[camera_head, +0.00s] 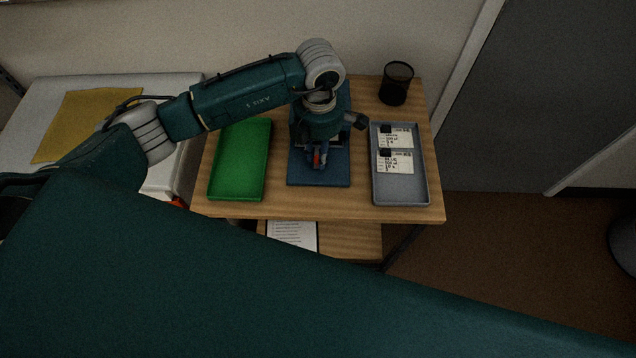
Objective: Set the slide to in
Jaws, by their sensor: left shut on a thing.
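A blue device with a flat base (335,180) stands in the middle of the wooden bench. My left gripper (318,160) reaches down over it from above, with its fingers low over the front part of the base. It is shut on a small part there, which seems to be the slide; the fingers and wrist hide most of it. A small red patch shows at the fingers. How far in or out the slide stands cannot be told from here. My right gripper is not in view.
A green tray (262,192) lies left of the device. A grey tray (404,197) with two labelled white cards (396,161) lies on the right. A black mesh cup (396,84) stands at the back right. A paper sheet (292,235) lies on the lower shelf.

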